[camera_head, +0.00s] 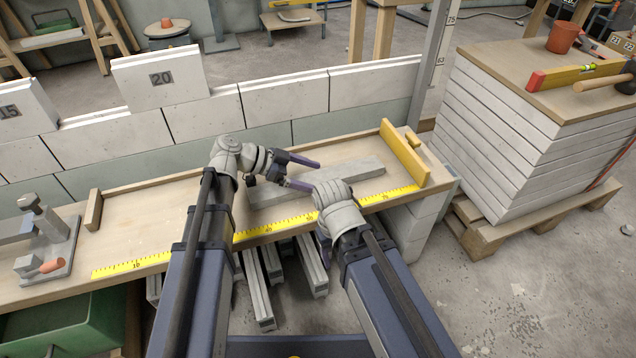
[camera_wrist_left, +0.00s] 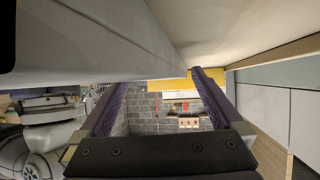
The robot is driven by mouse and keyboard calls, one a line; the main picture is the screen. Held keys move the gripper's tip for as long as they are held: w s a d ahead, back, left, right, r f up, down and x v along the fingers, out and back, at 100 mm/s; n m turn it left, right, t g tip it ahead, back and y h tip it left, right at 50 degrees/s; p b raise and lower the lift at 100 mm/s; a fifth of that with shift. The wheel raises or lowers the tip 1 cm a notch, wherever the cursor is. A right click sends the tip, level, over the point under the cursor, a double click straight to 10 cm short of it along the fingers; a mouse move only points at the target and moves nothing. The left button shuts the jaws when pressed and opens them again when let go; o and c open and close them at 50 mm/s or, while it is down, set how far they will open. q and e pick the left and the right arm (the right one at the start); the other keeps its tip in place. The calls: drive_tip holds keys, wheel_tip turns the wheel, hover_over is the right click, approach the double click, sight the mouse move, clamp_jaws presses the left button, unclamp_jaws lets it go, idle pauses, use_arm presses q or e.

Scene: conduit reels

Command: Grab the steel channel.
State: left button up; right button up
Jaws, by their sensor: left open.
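The steel channel (camera_head: 352,174), a long pale grey bar, lies lengthwise on the wooden workbench; my left gripper and right wrist cover parts of it. My left gripper (camera_head: 317,176) is open, low over the channel's middle. One purple finger is towards its far edge and the other overlaps it in the picture. In the left wrist view the channel (camera_wrist_left: 85,35) fills the upper left and hides the tip of one finger. The open fingers (camera_wrist_left: 162,78) show no clear contact with it.
A yellow stop (camera_head: 405,155) stands at the bench's right end. A yellow measuring strip (camera_head: 275,224) runs along the front edge. A block wall (camera_head: 280,100) stands close behind. A clamp-like tool (camera_head: 45,240) sits at left. The bench (camera_head: 150,225) is clear left of the channel.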

use_arm(q)
clamp_jaws()
idle(0.8)
